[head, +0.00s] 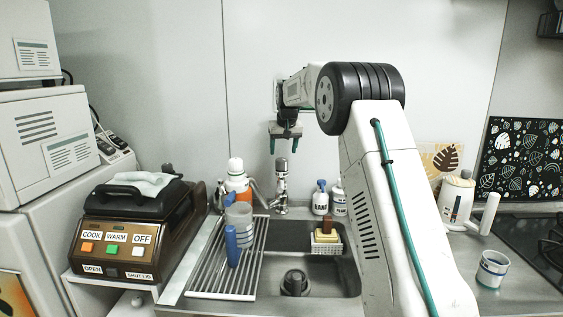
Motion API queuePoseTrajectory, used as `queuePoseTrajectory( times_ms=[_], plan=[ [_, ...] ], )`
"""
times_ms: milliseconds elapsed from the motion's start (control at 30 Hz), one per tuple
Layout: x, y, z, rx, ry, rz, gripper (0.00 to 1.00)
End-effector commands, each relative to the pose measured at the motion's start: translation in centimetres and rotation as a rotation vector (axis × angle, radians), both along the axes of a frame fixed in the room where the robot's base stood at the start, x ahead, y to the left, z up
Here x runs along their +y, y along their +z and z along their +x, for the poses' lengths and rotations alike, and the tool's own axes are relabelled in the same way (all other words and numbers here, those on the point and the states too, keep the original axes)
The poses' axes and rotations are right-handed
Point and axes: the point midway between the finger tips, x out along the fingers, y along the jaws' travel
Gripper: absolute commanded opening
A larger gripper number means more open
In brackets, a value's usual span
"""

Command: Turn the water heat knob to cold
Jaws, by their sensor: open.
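A metal faucet (281,187) stands at the back of the sink, with a dark top. No part of it is clearly marked as a heat knob, and its hot and cold setting is too small to tell. My gripper (285,147) points down with its two teal fingers apart and empty. In the picture it shows just above the faucet top, with a small gap between them. I cannot tell how far apart they are in depth. My arm comes in from the right and hides part of the sink.
Left of the faucet is an orange-and-white bottle (237,178). A drying rack (215,285) holds a cup and a blue item. Soap bottles (320,200) and a sponge basket (326,246) are on the right. A cooker (125,228) stands far left. Bare wall is behind.

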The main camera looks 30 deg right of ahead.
Motion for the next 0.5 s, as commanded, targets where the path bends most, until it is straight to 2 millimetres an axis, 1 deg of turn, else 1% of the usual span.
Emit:
queuePoseTrajectory(
  times_ms=[33, 100, 300, 400, 500],
  plan=[
    [-0.1, -0.9, 0.3, 0.003, 0.0, 0.001, 0.64],
    [-0.2, -2.0, 0.7, 0.004, 0.001, 0.001, 0.64],
    [-0.5, -4.7, 1.8, 0.003, 0.001, 0.001, 0.64],
    [-0.6, -5.4, 2.1, 0.002, 0.001, 0.0, 0.64],
    [-0.6, -5.7, 2.2, 0.001, 0.001, 0.0, 0.64]
  ],
)
